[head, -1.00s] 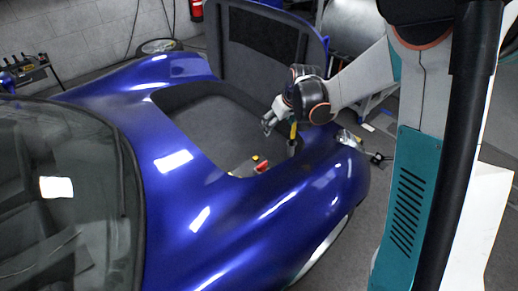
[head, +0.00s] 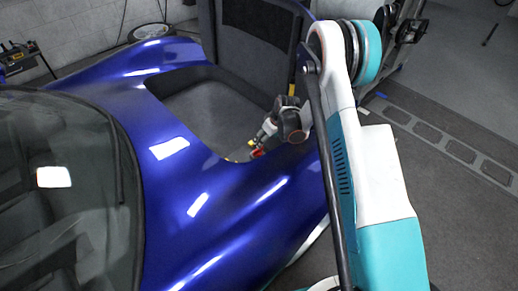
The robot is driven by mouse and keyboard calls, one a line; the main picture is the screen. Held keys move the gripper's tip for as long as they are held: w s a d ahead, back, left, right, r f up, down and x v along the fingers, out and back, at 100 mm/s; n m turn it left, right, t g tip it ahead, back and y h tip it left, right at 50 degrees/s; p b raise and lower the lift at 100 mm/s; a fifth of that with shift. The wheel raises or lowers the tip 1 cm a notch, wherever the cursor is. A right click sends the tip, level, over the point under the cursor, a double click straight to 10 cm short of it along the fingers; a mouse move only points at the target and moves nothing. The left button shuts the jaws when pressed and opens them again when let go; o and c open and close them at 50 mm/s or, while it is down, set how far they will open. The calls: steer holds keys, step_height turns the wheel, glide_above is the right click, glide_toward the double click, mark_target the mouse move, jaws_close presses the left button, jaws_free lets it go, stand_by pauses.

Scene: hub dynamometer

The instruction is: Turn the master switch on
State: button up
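A small red and yellow part, which looks like the master switch (head: 257,153), sits at the near right edge of the open compartment in the blue car. Only a little of it shows. My gripper (head: 262,140) is just above it, seen from behind and pointing down and left. The gap between the fingers and the red part is too small to make out, so I cannot tell whether they touch. The fingers are small and partly hidden by the wrist, and their opening does not show.
The blue car body (head: 235,215) surrounds the dark compartment (head: 205,105). A raised dark panel (head: 250,60) stands behind it. The windshield (head: 60,190) is at the left. Open floor (head: 450,215) lies to the right.

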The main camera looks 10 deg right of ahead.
mark_target(258, 151)
steer(key=b+x, duration=0.4)
steer(key=x, duration=0.7)
steer(key=shift+w+f, duration=0.15)
steer(key=shift+f, duration=0.2)
steer(key=c, duration=1.1)
